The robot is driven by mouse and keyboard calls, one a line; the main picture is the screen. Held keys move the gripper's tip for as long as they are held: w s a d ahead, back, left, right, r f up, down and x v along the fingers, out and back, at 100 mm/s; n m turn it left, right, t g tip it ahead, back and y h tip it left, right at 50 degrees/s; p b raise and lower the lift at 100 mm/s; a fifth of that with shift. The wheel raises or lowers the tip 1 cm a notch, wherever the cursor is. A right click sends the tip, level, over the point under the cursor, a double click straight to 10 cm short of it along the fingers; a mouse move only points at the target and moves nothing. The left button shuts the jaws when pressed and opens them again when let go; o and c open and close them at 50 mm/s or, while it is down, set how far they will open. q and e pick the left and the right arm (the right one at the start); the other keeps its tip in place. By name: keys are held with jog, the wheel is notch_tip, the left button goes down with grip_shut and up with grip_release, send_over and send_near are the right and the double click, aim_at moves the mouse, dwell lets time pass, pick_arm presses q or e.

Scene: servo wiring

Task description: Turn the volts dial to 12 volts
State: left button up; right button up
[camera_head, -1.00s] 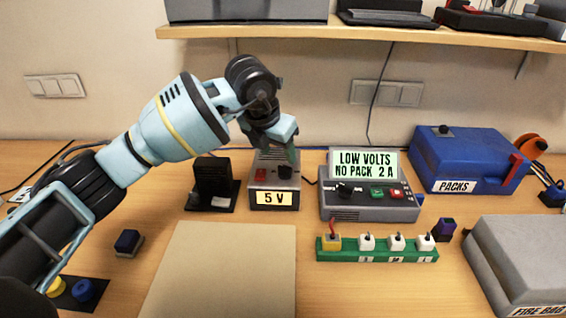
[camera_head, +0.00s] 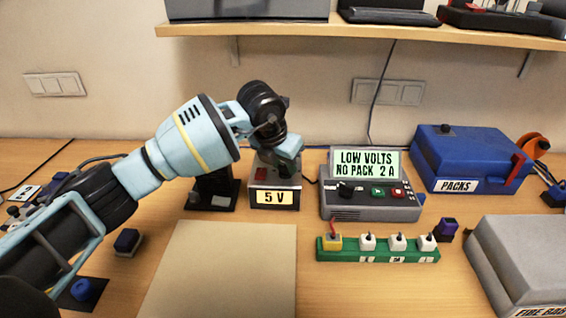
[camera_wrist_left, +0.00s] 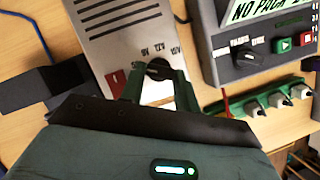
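The grey power supply (camera_head: 276,180) stands at the back of the table with a yellow "5 V" display (camera_head: 275,198). Its black volts dial (camera_wrist_left: 158,69) shows in the left wrist view, below printed marks that include 12V and 15V. In the head view my gripper hides the dial. My left gripper (camera_head: 287,168) reaches down over the front of the supply. In the left wrist view the green fingers (camera_wrist_left: 158,88) are apart, one on each side of the dial. I cannot tell whether they touch it. My right gripper is in neither view.
A red switch (camera_wrist_left: 115,79) is left of the dial. A grey tester (camera_head: 370,199) reading "LOW VOLTS NO PACK 2 A" stands close on the right, with a green connector strip (camera_head: 377,255) before it. A black stand (camera_head: 213,187) is on the left. A beige mat (camera_head: 225,270) lies in front.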

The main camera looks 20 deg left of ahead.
pick_arm(q)
jog(key=c, duration=0.3)
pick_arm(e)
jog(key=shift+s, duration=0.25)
